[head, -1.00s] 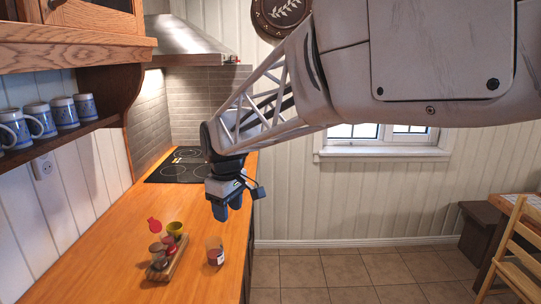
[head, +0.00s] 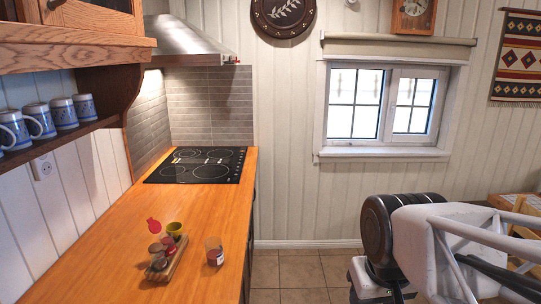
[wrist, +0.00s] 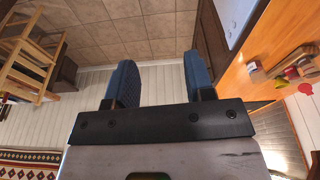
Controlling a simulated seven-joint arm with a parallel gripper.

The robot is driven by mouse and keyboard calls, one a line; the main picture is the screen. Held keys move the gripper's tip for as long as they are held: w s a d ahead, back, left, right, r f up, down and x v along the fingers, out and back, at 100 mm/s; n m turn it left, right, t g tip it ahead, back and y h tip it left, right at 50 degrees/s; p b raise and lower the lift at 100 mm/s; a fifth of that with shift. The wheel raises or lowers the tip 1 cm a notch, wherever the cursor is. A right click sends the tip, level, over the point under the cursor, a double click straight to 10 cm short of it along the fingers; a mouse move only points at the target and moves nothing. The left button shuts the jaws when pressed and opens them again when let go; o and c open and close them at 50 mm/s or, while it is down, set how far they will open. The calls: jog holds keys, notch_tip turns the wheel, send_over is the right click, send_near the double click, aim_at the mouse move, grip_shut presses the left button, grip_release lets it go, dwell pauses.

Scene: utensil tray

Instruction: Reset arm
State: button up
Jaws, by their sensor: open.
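My gripper (wrist: 161,85) shows in the wrist view with its two blue fingers spread apart and nothing between them. In the head view my arm is at the lower right, and the fingers are not visible there. A glass jar with a dark label (head: 214,252) stands just right of the tray.
The wooden counter (head: 100,240) runs along the left wall to a black cooktop (head: 200,165). A shelf with several blue-and-white mugs (head: 62,113) hangs above it. A wooden chair (wrist: 30,60) shows in the wrist view. The counter behind the tray is clear.

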jog(key=s, duration=0.1)
jog(key=s+d+f+m, duration=0.1)
jog(key=shift+s+d+f, duration=0.15)
jog(key=shift+s+f, duration=0.05)
jog(key=shift+s, duration=0.2)
jog(key=shift+w, duration=0.1)
dwell(1.9)
